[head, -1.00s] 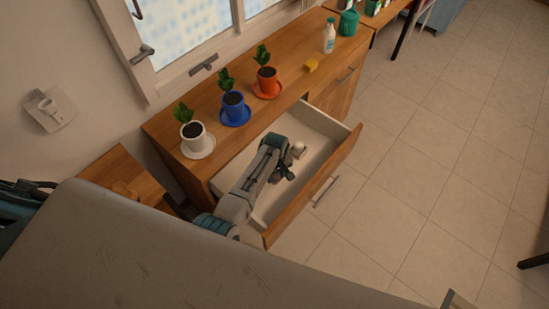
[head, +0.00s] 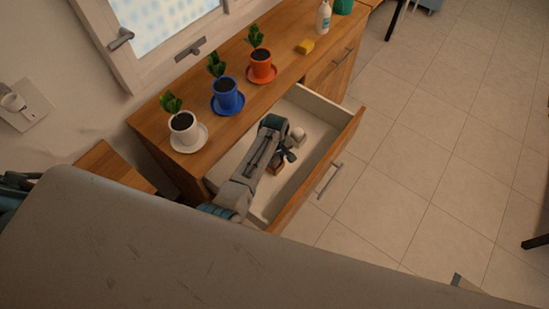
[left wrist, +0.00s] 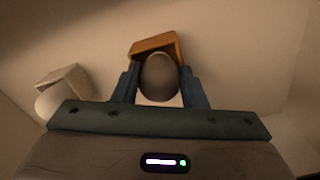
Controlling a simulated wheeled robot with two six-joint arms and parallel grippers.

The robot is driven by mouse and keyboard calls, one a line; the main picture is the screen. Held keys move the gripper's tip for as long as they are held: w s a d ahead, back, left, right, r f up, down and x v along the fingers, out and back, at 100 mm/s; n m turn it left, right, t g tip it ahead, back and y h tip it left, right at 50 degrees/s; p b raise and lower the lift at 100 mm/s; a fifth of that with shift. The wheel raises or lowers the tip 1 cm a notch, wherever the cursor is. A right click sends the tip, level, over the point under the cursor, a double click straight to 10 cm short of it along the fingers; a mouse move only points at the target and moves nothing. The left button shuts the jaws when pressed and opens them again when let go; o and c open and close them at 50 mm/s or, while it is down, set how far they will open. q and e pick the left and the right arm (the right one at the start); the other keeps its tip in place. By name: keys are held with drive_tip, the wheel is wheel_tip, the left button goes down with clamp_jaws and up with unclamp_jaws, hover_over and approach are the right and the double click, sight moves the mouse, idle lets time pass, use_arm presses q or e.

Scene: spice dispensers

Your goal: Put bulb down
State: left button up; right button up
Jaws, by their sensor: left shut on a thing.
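In the left wrist view a grey-white, egg-shaped bulb (left wrist: 159,77) is between the two fingers of my left gripper (left wrist: 159,88), which is shut on it. In the head view my left gripper (head: 286,159) reaches down into the open drawer (head: 315,180) of the wooden cabinet. An orange-brown open box (left wrist: 153,45) shows just behind the bulb in the wrist view, and its brown side (head: 277,168) is beside the gripper in the head view. I cannot tell whether the bulb touches it.
A second pale round thing (left wrist: 50,102) lies by a small whitish box (left wrist: 66,75) in the drawer.

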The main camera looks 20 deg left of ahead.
use_arm(q)
drive_tip(key=shift+f, duration=0.3)
drive_tip(key=o, duration=1.1)
drive_tip(key=shift+f, duration=0.1)
drive_tip(key=shift+c, duration=0.2)
drive_tip(key=shift+r, duration=0.2)
wheel_tip(320, 180, up, 12)
drive_tip(key=b, duration=0.1)
drive_tip(key=shift+r, duration=0.2)
